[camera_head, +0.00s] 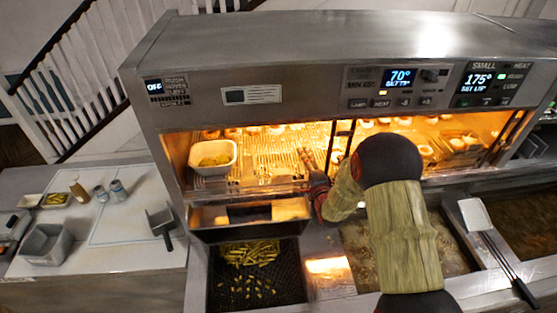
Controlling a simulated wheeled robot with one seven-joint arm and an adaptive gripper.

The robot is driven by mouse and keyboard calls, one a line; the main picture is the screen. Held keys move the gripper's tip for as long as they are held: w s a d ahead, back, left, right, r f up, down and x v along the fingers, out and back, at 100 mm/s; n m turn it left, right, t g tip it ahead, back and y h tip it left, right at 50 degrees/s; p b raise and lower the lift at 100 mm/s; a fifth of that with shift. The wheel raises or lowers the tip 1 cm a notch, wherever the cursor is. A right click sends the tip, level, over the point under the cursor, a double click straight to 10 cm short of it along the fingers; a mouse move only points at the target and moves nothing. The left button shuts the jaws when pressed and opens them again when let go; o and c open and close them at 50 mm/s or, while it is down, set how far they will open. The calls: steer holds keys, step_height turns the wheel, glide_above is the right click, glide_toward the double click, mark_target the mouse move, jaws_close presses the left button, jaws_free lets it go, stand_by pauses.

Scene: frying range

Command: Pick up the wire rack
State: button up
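The wire rack (255,158) appears as a grid of thin bars glowing orange under the heat lamps. It lies inside the lit warming cabinet, to the right of a white tub. My arm reaches in from the front right, and my gripper (306,158) is at the right part of the rack, at the cabinet opening. The fingers are small and blend with the bars, so I cannot tell whether they touch the rack or are open or shut. The rack's right end is partly hidden by my gripper and a dark upright post.
The white tub (213,157) of food stands left in the cabinet. A dark basket of fries (250,262) sits below the opening. A white-headed, long-handled tool (476,215) lies right. The cabinet's control panel (400,86) overhangs the opening. A counter (125,225) with small containers is left.

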jaws_close()
stand_by(0.5)
